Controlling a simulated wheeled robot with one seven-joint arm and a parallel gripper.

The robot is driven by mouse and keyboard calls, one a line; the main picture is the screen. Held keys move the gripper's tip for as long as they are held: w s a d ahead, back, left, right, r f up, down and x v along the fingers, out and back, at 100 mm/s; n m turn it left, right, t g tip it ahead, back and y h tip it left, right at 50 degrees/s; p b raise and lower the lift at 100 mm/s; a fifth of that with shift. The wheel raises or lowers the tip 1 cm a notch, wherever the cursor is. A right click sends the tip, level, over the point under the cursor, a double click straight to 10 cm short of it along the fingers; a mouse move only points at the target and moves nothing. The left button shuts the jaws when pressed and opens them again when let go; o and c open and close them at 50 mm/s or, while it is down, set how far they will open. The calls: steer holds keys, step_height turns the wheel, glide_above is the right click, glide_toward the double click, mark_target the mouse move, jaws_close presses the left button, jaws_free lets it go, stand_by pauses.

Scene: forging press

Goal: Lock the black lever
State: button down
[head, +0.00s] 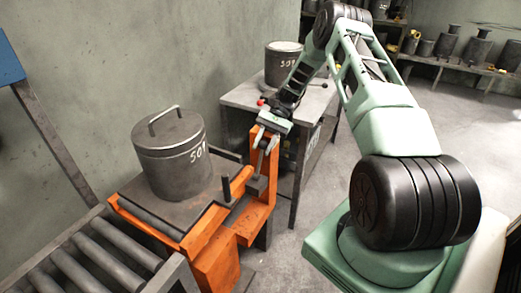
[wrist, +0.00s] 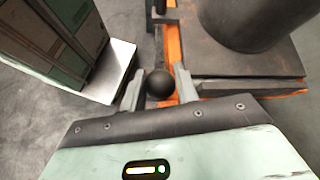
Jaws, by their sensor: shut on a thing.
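My gripper (head: 265,142) is at the upright orange bracket (head: 262,205) on the near right corner of the press table. In the wrist view, the round black knob of the black lever (wrist: 159,84) sits between the two grey fingertips of my gripper (wrist: 158,90), which are shut on it. In the head view the lever's thin dark rod (head: 262,164) stands roughly upright below my fingers, toward a dark block on the orange frame. The knob itself is mostly hidden there by my fingers.
A lidded grey canister marked 501 (head: 173,160) stands on the orange-edged table left of the lever. A roller conveyor (head: 92,262) runs at lower left. A grey bench (head: 247,97) with another canister (head: 284,62) stands behind.

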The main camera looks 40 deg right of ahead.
steer(key=shift+w+d+f+b, duration=0.25)
steer(key=shift+d+f+b, duration=0.1)
steer(key=shift+d, duration=0.3)
steer(key=c, duration=1.1)
jaws_free()
steer(key=b+v, duration=0.4)
steer(key=v, duration=1.3)
steer(key=shift+d+r, duration=0.15)
